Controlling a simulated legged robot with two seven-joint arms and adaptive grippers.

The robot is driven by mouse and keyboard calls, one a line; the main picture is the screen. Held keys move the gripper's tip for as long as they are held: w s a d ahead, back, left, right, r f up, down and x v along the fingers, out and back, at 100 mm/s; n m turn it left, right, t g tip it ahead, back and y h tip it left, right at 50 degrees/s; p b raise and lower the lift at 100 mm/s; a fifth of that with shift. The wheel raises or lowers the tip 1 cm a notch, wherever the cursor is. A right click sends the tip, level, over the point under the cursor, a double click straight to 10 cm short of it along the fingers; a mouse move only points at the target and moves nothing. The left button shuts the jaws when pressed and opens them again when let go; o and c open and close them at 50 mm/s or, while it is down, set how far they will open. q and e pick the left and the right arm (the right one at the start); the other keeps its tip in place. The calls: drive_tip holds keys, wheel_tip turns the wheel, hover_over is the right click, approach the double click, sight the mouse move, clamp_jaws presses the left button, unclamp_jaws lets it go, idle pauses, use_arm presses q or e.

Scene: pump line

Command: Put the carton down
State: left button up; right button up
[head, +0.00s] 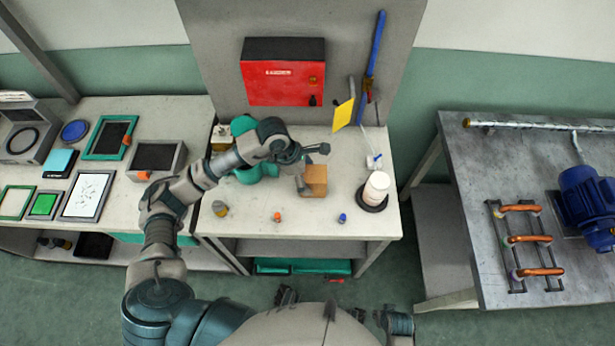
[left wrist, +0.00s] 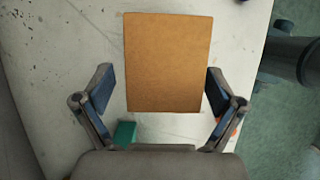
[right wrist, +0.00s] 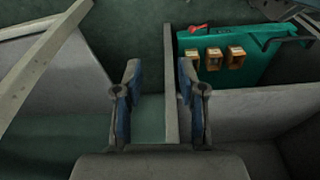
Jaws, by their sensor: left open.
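The carton (head: 317,180) is a small brown box on the white middle table (head: 300,222), below the red box on the panel. My left gripper (head: 303,178) is at the carton's left side in the head view. In the left wrist view the carton (left wrist: 168,62) shows its flat tan face, and the open fingers of my left gripper (left wrist: 160,95) stand on either side with gaps to it. The carton looks to rest on the table. My right gripper (right wrist: 160,90) shows in the right wrist view with its fingers apart and nothing between them, over the floor and lower shelf area.
A white cylinder (head: 377,187) on a dark round base stands right of the carton. An orange knob (head: 277,217) and a blue knob (head: 343,218) sit near the table's front edge. A red box (head: 285,75) hangs on the panel behind. A teal bin (right wrist: 225,60) lies below.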

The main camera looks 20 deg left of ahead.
use_arm(q)
drive_tip(key=v, duration=1)
drive_tip(key=shift+d+r+p, duration=0.2)
drive_tip(key=shift+r+p, duration=0.05)
drive_tip(key=shift+p, duration=0.05)
use_arm(e)
drive_tip(key=shift+s+d+f, duration=0.15)
drive_tip(key=shift+d+f, duration=0.1)
drive_tip(key=shift+f, duration=0.35)
drive_tip(key=shift+s+d+f, duration=0.1)
drive_tip(key=shift+d+f, duration=0.1)
drive_tip(key=shift+f, duration=0.4)
use_arm(q)
drive_tip(key=shift+s+f, duration=0.1)
drive_tip(key=shift+s, duration=0.05)
